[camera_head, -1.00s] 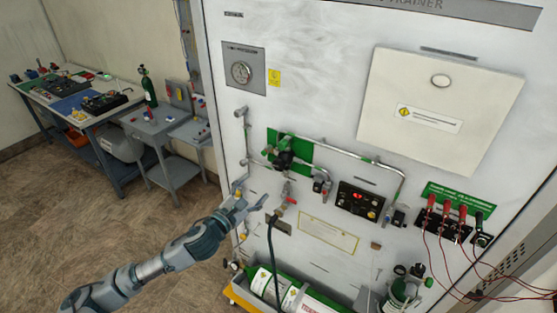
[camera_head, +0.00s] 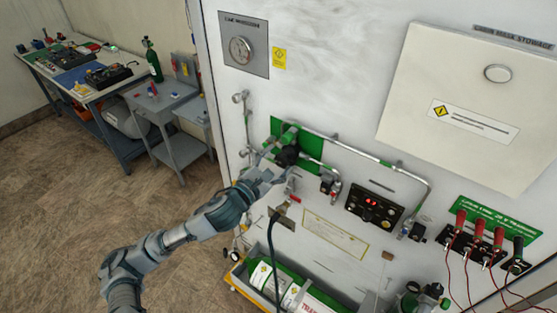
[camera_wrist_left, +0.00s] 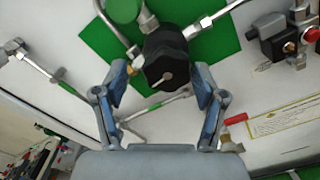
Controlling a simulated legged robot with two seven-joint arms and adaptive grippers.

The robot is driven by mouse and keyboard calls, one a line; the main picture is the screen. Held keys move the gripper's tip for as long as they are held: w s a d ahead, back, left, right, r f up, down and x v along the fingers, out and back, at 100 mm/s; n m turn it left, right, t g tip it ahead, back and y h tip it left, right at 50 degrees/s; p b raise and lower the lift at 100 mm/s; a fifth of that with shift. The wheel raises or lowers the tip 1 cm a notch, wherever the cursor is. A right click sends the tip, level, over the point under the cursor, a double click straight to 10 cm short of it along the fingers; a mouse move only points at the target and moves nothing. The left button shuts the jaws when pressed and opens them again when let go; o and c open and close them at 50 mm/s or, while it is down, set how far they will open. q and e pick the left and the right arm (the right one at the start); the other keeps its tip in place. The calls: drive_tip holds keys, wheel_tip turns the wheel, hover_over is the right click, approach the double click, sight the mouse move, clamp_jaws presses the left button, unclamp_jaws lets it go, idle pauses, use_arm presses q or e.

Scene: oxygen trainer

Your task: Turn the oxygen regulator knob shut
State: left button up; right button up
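The regulator knob (camera_head: 287,156) is black and sits in front of a green plate (camera_head: 309,148) on the white panel. In the left wrist view the knob (camera_wrist_left: 167,62) shows as a dark lobed cap with a pale line on its face. My left gripper (camera_head: 268,172) is just below and left of it in the head view. In the left wrist view its two fingers (camera_wrist_left: 162,82) stand apart on either side of the knob's lower part. I see a gap beside each finger, so it does not appear clamped. My right gripper is not in view.
Metal pipes (camera_head: 365,152) run across the panel beside the knob. A red-handled valve (camera_head: 291,190) with a dark hose lies just below my left gripper. A control box (camera_head: 373,205) is to the right. Green and white cylinders (camera_head: 290,291) lie below. A workbench (camera_head: 95,91) stands far left.

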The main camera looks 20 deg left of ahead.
use_arm(q)
drive_tip(key=shift+a, duration=0.1)
drive_tip(key=c, duration=0.8)
drive_tip(key=shift+d+r, duration=0.15)
drive_tip(key=shift+d, duration=0.15)
drive_tip(key=shift+c, duration=1)
drive_tip(key=shift+d, duration=0.2)
drive_tip(key=shift+w, duration=0.1)
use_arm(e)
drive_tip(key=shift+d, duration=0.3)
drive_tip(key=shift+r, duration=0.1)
